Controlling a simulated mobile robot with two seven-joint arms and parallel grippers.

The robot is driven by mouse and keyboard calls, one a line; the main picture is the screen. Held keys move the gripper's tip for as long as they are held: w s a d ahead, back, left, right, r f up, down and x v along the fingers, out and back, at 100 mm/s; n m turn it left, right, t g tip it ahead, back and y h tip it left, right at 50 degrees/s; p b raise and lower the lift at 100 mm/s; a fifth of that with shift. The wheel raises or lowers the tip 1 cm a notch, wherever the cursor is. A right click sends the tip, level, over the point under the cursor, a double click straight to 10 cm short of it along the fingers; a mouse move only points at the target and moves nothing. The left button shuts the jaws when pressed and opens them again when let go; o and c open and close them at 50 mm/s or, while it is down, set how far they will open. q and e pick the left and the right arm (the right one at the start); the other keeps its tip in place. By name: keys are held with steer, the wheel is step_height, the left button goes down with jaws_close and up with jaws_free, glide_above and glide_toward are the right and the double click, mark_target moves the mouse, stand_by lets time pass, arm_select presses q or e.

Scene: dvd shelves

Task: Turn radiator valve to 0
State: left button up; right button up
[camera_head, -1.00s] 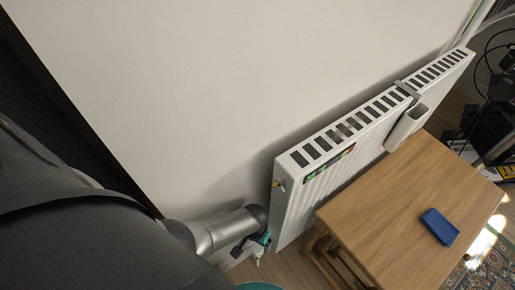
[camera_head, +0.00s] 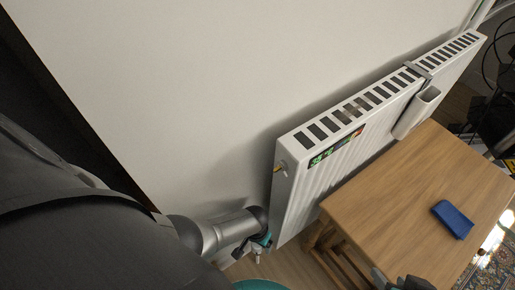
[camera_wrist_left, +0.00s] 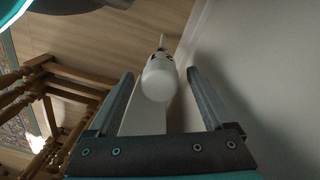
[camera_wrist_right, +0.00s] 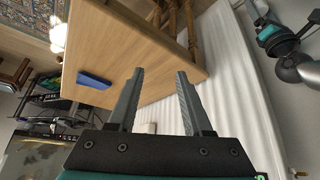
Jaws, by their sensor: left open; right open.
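The white radiator valve (camera_wrist_left: 158,82) has a rounded white head and shows in the left wrist view. It lies between the two fingers of my left gripper (camera_wrist_left: 160,74), with gaps at both sides. In the head view, my left gripper (camera_head: 262,242) is low at the near end of the white radiator (camera_head: 312,190); a small white part of the valve (camera_head: 257,257) shows below it. The valve's number marks cannot be read. My right gripper (camera_wrist_right: 160,74) is open and empty above the table side; a grey part of it (camera_head: 405,284) shows at the head view's bottom edge.
A wooden table (camera_head: 410,190) stands close along the radiator, with a blue item (camera_head: 453,219) on it. A white holder (camera_head: 416,112) hangs on the radiator's front. The wall (camera_head: 230,80) is close behind. Cables and dark equipment (camera_head: 492,125) are at the far right.

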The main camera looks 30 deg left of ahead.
arm_select(q)
steer(key=shift+f+b, duration=0.55)
steer(key=shift+f, duration=0.15)
steer(key=shift+f+b, duration=0.4)
steer(key=shift+f, duration=0.05)
arm_select(e)
steer(key=shift+w+a+f+t+y, duration=0.15)
steer(key=shift+w+a+t+y, duration=0.4)
steer(key=shift+w+a+t, duration=0.5)
steer(key=shift+w+a+f+t+y, duration=0.15)
steer(key=shift+w+a+t+y, duration=0.5)
steer(key=shift+a, duration=0.6)
steer(key=shift+w, duration=0.1)
arm_select(q)
jaws_close()
steer(key=shift+m, duration=1.6)
arm_select(e)
steer(key=shift+w+r, duration=0.1)
arm_select(q)
jaws_free()
